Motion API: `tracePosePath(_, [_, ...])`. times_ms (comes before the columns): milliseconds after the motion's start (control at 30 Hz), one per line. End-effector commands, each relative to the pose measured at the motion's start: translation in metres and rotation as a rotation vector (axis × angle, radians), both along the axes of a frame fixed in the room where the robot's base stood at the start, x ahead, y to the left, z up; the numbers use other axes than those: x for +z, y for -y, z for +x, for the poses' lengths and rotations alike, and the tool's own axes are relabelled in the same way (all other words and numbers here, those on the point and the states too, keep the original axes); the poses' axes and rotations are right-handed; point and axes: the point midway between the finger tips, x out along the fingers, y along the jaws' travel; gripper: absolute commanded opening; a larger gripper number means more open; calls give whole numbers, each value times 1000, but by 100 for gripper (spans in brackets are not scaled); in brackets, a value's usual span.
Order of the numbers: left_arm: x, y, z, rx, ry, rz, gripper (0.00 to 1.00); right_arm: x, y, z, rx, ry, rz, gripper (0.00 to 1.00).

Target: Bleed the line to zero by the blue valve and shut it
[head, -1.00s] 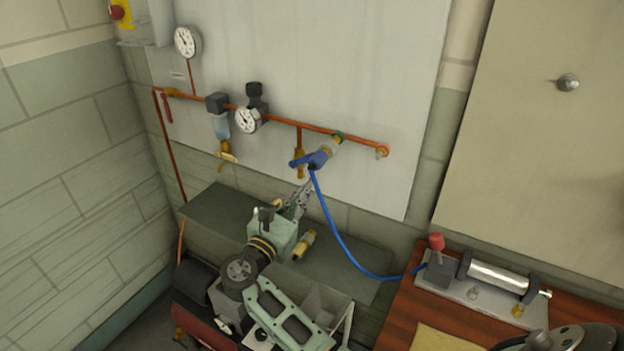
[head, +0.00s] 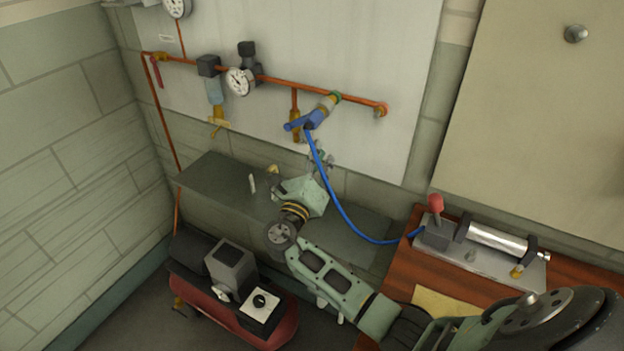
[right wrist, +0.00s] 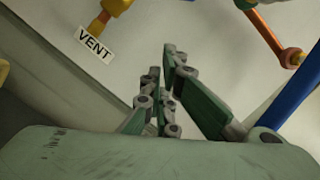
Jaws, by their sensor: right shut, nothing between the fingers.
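The blue valve handle (head: 292,126) is at the brass fitting on the short copper drop below the wall pipe, beside the blue hose's coupling (head: 322,110). My right gripper (head: 320,157) is shut and empty, just below the valve and close to the hose. In the right wrist view its fingers (right wrist: 162,65) point at the wall panel, touching no handle. A brass fitting (right wrist: 113,8) there stands above a VENT label (right wrist: 93,43). The gauges, one on the pipe (head: 240,82) and one at the top edge (head: 176,6), are too small to read. My left gripper is not in view.
The blue hose (head: 338,198) hangs down to a cylinder fixture (head: 492,237) on the wooden bench (head: 392,285) at right. A dark shelf (head: 215,180) lies under the pipe, with small fittings on it. A red compressor (head: 195,292) stands below.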

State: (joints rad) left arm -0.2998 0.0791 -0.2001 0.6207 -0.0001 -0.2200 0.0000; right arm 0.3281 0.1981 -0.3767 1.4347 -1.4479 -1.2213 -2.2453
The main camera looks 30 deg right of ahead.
Motion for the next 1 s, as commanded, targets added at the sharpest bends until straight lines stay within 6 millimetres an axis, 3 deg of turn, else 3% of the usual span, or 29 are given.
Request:
tracePosePath(100, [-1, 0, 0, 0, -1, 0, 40, 16, -4, 11, 4, 4, 2, 0])
tracePosePath(300, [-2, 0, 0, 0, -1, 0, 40, 30, -9, 20, 2, 1, 2, 0])
tracePosePath(767, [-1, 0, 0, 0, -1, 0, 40, 34, -10, 22, 1, -3, 0, 0])
tracePosePath(1000, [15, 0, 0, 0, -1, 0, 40, 39, -10, 21, 1, -38, -21, 0])
